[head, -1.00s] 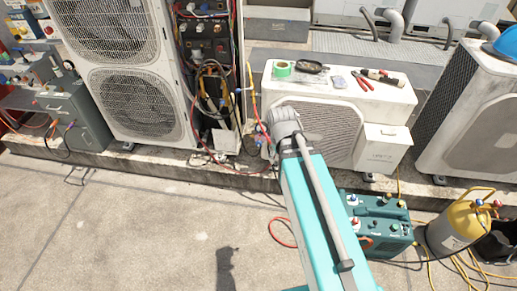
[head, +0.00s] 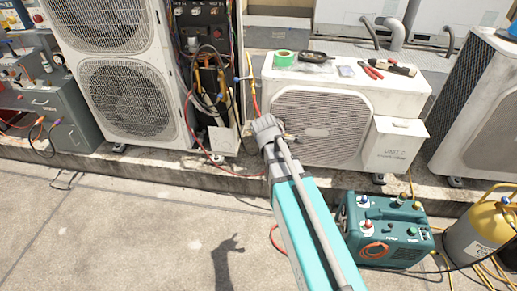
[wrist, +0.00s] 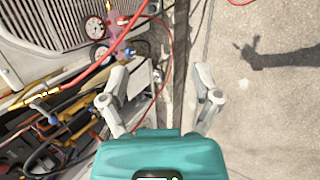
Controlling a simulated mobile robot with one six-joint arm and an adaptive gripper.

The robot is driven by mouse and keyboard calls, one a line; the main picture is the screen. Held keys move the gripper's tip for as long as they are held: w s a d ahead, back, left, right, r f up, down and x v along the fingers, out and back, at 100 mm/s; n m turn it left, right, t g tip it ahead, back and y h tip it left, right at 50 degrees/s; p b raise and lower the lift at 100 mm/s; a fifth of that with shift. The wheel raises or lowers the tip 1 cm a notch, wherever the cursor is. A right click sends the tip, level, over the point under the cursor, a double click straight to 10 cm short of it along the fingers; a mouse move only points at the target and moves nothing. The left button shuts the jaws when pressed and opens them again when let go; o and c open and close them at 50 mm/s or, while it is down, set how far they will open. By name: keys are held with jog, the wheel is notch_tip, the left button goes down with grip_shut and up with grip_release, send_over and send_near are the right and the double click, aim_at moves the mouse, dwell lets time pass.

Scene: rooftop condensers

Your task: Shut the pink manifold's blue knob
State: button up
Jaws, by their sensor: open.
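The pink manifold (wrist: 117,32) shows in the upper left of the wrist view, with round gauges (wrist: 95,28) on its left side. A blue knob (wrist: 128,53) sits at its lower end, just above the left fingertip in the picture. Red hoses run close by it. My gripper (wrist: 162,82) is open and empty, its fingers wide apart over the gap between the equipment and the paving. The knob lies up and left of the space between the fingers, apart from them. In the head view my arm ends beside the white condenser, and I cannot make out the manifold there.
Yellow, red and black hoses (wrist: 45,100) crowd the left of the wrist view. A tall condenser (head: 125,100) stands left, a low one (head: 320,125) right with tools on top. A teal machine (head: 385,235) and yellow cylinder (head: 480,225) stand right. Paving (head: 130,225) is mostly clear.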

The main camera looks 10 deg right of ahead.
jog(key=w+a+f+n+t+b, duration=0.3)
jog(key=w+f+n+b, duration=0.5)
jog(key=b, duration=0.4)
jog(key=w+a+f+n+t+b, duration=0.3)
jog(key=w+f+n+b, duration=0.5)
jog(key=n+b, duration=0.3)
jog(key=shift+w+a+f+n+t+h+b, duration=0.3)
jog(key=shift+w+a+f+t+h+b, duration=0.1)
jog(key=shift+f+t+b, duration=0.4)
jog(key=shift+w+f, duration=0.1)
jog(key=b+x, duration=0.5)
jog(key=x, duration=0.8)
jog(key=shift+w+d+f, duration=0.2)
jog(key=shift+d, duration=0.05)
grip_shut()
